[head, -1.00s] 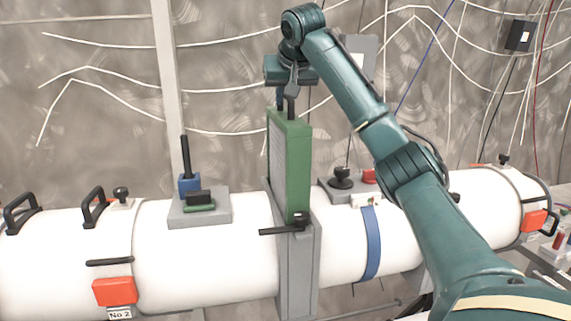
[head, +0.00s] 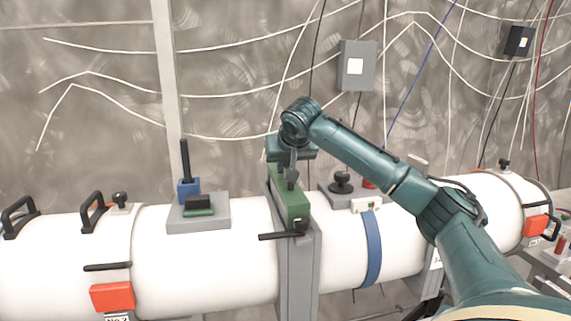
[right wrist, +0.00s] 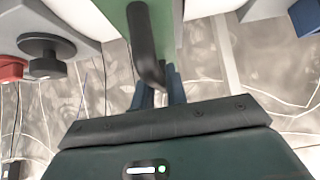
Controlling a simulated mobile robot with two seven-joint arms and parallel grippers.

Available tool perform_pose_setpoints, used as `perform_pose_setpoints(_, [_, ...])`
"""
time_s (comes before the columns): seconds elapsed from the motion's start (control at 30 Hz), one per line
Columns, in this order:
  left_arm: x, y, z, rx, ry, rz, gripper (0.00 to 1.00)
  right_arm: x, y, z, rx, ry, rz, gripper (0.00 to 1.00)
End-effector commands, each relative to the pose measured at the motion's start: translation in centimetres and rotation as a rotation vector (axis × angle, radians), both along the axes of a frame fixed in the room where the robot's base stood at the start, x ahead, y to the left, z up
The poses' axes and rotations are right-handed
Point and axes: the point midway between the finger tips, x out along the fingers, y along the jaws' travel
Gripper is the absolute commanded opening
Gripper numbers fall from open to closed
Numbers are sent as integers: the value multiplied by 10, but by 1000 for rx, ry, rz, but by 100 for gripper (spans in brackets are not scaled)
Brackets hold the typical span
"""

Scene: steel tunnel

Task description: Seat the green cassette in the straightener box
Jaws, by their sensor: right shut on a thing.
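The green cassette (head: 291,207) stands upright in the slot of the grey straightener box (head: 300,262) on the white tunnel tube. Only its upper part shows above the box; the rest is hidden inside. My right gripper (head: 291,180) is over the cassette's top and shut on its dark handle. In the right wrist view the black bent handle (right wrist: 147,50) runs from the green cassette (right wrist: 160,14) to the blue fingers of my right gripper (right wrist: 160,93). A black lever (head: 280,236) lies across the front of the box. My left gripper is out of view.
A grey block with a blue post (head: 188,188) and a small green piece sits on the tube to the left. A black knob (head: 341,182) stands close right of the box. A blue band (head: 372,250) wraps the tube. Red clamps (head: 113,297) mark the tube's joints.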

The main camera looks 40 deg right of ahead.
Motion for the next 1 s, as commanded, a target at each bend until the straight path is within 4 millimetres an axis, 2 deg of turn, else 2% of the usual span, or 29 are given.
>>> perform_pose_setpoints(0.23, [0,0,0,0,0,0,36,1,0,3,0,-10,1,0])
perform_pose_setpoints(0.77, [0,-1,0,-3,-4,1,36,1,0,-9,0,-10,1,0])
perform_pose_setpoints(0.8, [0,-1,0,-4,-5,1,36,0,0,-12,0,-4,1,16])
perform_pose_setpoints(1.0, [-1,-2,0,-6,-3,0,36,0,0,-12,0,-4,1,32])
